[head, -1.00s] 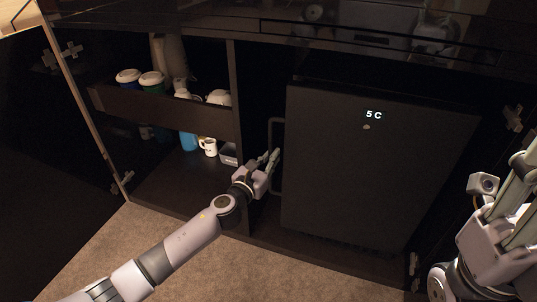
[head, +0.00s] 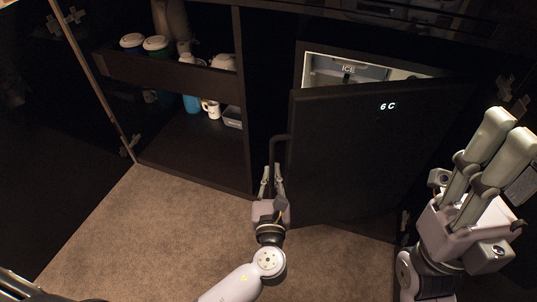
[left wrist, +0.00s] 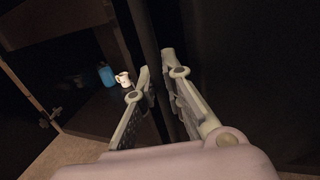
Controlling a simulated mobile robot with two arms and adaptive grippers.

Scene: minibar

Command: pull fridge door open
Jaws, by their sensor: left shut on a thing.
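The black fridge door (head: 350,165) stands partly open, swung out towards me, with "6 C" lit on its front. Its dark handle (head: 273,150) runs along the door's left edge. My left gripper (head: 271,178) is shut on the handle's lower part. In the left wrist view the handle (left wrist: 151,45) passes upright between the two fingers, its lower part hidden by them. The lit fridge interior (head: 412,70), marked "ICE", shows above the door's top edge. My right gripper (head: 507,125) is open and empty at the right, apart from the door.
An open cabinet at the left has a drawer (head: 165,75) with lidded cups and white cups. Below are a white mug (head: 211,109), a blue item (head: 191,103) and a grey box (head: 232,117). The carpet (head: 150,230) in front is clear.

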